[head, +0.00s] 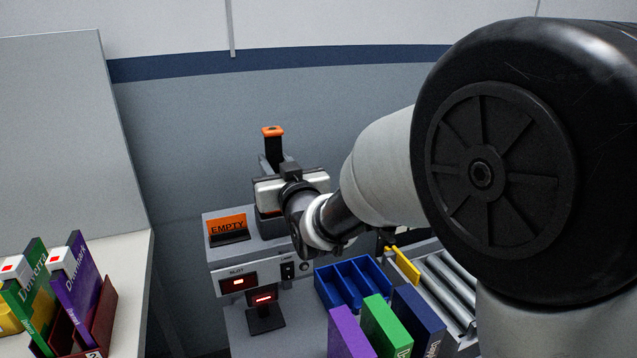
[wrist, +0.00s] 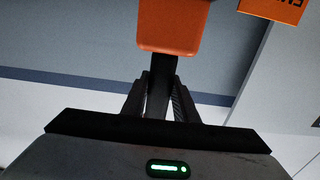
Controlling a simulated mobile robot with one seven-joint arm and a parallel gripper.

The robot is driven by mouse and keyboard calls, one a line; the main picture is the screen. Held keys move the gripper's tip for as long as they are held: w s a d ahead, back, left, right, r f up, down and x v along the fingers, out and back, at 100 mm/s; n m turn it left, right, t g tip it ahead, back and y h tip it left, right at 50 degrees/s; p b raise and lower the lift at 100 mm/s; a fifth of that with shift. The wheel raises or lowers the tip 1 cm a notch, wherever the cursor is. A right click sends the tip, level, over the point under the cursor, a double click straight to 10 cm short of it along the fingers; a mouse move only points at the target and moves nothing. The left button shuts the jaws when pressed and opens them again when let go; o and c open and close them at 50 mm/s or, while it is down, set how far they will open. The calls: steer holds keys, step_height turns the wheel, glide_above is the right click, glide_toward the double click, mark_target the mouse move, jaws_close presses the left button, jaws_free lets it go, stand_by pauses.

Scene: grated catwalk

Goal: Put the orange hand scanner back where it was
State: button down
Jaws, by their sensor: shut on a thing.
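The orange hand scanner (head: 273,131) has an orange head and a dark handle, and it stands upright above the grey cabinet (head: 222,257). My gripper (head: 273,168) is shut on its dark handle. In the wrist view the orange head (wrist: 172,28) is at the top, and the fingers (wrist: 160,100) close on the handle from both sides. A dark block (head: 268,224) shows on the cabinet top below my gripper. My gripper hides the handle's lower end, so I cannot tell whether it touches the block.
An orange EMPTY card (head: 227,224) stands left of the dark block. A blue divided tray (head: 352,283), several upright books or boxes (head: 386,325) and a roller conveyor (head: 447,283) lie in front and right. A white counter (head: 130,290) with a red book rack (head: 88,325) is left.

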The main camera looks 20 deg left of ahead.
steer(key=shift+f+b, duration=0.35)
steer(key=shift+f, duration=1.85)
steer(key=shift+f, duration=0.15)
steer(key=c, duration=1.4)
jaws_free()
